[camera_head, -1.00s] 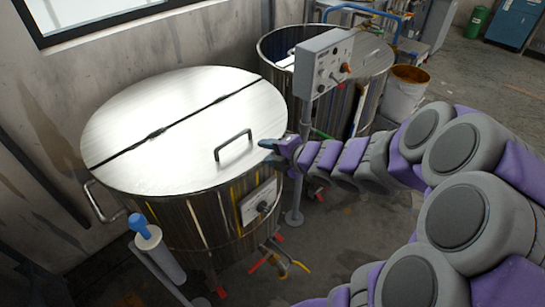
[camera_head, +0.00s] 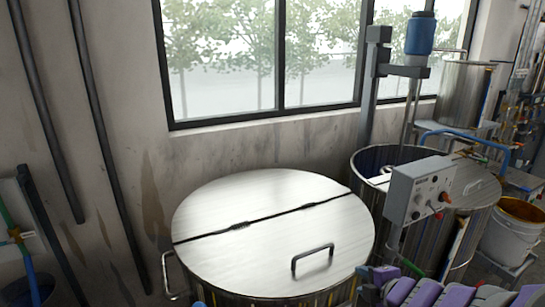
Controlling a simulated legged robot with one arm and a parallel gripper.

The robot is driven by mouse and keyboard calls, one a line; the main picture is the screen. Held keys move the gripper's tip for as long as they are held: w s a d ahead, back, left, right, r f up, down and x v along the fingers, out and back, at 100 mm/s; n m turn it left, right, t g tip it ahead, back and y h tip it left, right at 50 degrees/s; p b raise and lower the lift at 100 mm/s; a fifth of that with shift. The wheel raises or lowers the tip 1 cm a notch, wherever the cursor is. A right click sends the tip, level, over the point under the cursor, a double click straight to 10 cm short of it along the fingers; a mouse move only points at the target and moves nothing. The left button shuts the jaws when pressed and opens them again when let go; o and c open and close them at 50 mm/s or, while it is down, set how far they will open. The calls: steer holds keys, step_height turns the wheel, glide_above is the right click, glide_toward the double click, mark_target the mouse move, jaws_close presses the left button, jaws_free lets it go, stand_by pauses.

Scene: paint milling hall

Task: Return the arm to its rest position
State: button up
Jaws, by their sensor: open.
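My gripper (camera_head: 367,272) shows at the bottom right, just right of the bar handle (camera_head: 312,257) on the lid of a large round steel vat (camera_head: 270,220). A gap shows between gripper and handle in the picture. The gripper appears empty and its jaws are open, though they are small and partly cut off by the bottom edge. My purple and grey arm (camera_head: 450,294) runs from it along the bottom edge to the right. Most of the arm is out of the frame. The hinged lid lies closed.
A control box (camera_head: 418,191) on a post stands right of the vat. Behind it is a second vat (camera_head: 377,210) with a blue-topped mixer (camera_head: 420,33). A white bucket (camera_head: 512,230) stands at the far right. A window (camera_head: 270,60) and wall pipes are behind.

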steer(key=s+d+m+g+h, duration=0.3)
steer(key=s+m+g+h, duration=0.15)
steer(key=s+m, duration=0.2)
steer(key=s+a+m+g+y, duration=0.1)
steer(key=s+a+m+g, duration=0.3)
steer(key=s, duration=0.8)
steer(key=s+a+m+g+y, duration=0.1)
steer(key=s+a+m+g, duration=0.3)
steer(key=s+a+m, duration=0.5)
steer(key=s+a, duration=0.1)
steer(key=s, duration=0.2)
steer(key=shift+s+f, duration=0.25)
